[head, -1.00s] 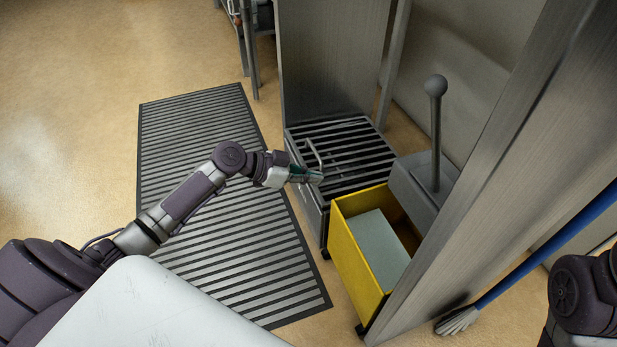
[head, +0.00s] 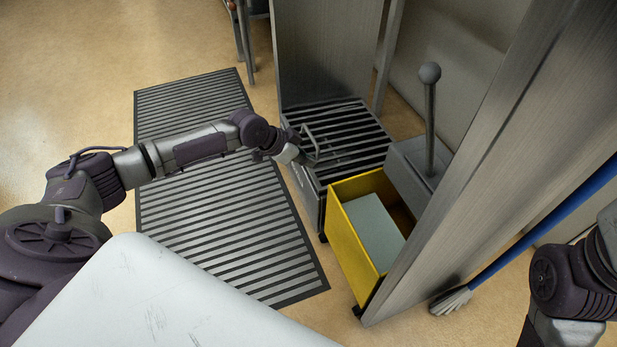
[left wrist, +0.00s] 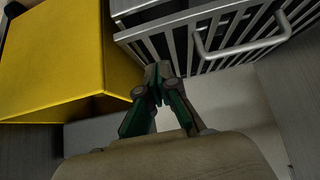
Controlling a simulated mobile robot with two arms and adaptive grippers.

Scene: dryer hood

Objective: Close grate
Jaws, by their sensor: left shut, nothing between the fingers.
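The grate (head: 350,135) is a dark slatted metal panel with a bar handle (head: 310,142), on top of a low metal box. It looks roughly flat in the head view; I cannot tell if it sits fully down. My left gripper (head: 303,160) is at the near left edge of the grate, close to the handle. In the left wrist view the green fingers (left wrist: 158,80) are shut and empty, just below the slats (left wrist: 170,45), with the handle (left wrist: 240,42) to their right. Contact with the grate is unclear. My right gripper is out of view.
A yellow mop bucket (head: 350,235) stands against the near side of the grate's box. A striped floor mat (head: 215,215) lies at left.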

